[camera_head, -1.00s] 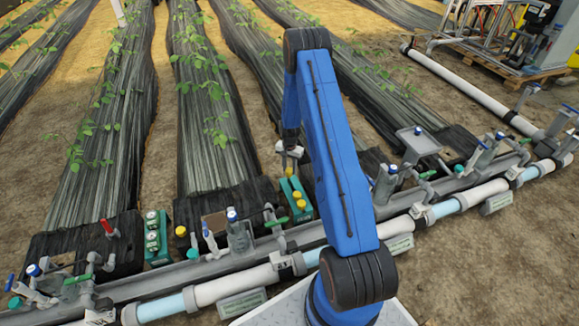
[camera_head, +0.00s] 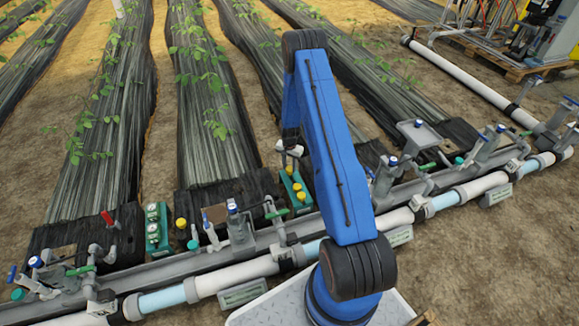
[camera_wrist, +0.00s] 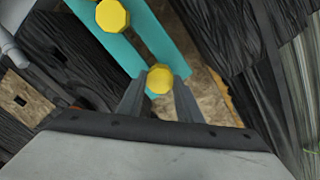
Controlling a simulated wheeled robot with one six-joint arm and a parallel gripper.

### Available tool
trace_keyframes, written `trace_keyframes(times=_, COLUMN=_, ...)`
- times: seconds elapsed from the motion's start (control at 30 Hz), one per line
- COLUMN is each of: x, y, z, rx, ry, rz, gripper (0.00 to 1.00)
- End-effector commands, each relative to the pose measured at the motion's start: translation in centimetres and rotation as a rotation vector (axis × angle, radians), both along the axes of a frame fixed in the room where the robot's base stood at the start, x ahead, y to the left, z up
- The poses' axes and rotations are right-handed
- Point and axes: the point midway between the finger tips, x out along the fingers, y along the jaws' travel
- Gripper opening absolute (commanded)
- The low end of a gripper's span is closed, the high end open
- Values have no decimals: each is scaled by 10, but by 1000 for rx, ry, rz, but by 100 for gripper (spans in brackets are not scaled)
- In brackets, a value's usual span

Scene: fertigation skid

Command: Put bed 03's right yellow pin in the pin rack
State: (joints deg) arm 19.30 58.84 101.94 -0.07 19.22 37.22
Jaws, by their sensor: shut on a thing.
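A yellow pin (camera_wrist: 160,80) sits between the fingertips of my gripper (camera_wrist: 159,92) in the wrist view; my gripper is shut on it. In the head view my gripper (camera_head: 289,150) is over the far end of the green pin rack (camera_head: 308,209), with the held pin's yellow head (camera_head: 289,170) just below it. Two more yellow pins (camera_head: 301,196) stand in the rack's nearer part. In the wrist view the teal rack (camera_wrist: 151,35) runs under the held pin. I cannot tell whether the pin's lower end is in the rack or above it; the pin head hides it.
Another yellow pin (camera_head: 181,223) is at bed 03's left side. A second green block (camera_head: 157,228) with several round caps stands farther left. Valves with blue and green handles (camera_head: 277,213) rise from the grey pipe channel in front. My blue arm hides part of the right side.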

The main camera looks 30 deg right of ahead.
Motion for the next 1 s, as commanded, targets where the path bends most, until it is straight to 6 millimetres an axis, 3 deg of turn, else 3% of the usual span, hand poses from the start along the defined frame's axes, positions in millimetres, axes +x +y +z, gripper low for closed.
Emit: trace_keyframes(times=1.0, x=0, y=0, z=-12, rx=0, ry=0, rz=0, gripper=11)
